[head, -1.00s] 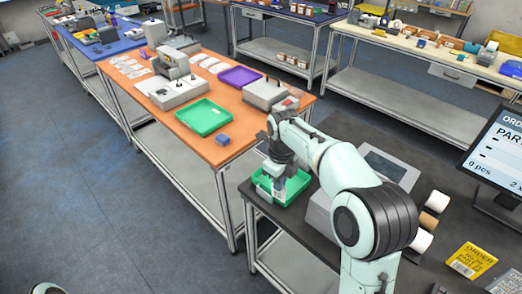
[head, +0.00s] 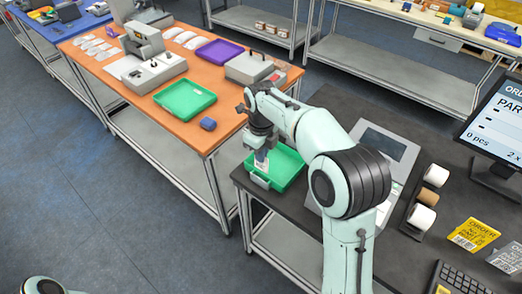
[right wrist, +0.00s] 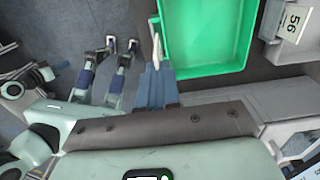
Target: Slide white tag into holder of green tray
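The green tray (head: 288,172) stands near the left corner of the dark table. My right gripper (head: 262,152) is shut on the white tag (head: 261,163) and points down at that side. In the right wrist view the tag (right wrist: 156,48) shows nearly edge-on beyond the fingertips, beside the wall of the tray (right wrist: 205,68).
A grey device with a screen (head: 385,150) stands right of the tray, with label rolls (head: 427,198) beyond it. An orange table (head: 185,125) behind holds another green tray (head: 186,100), a blue block (head: 208,124) and a purple tray (head: 219,52).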

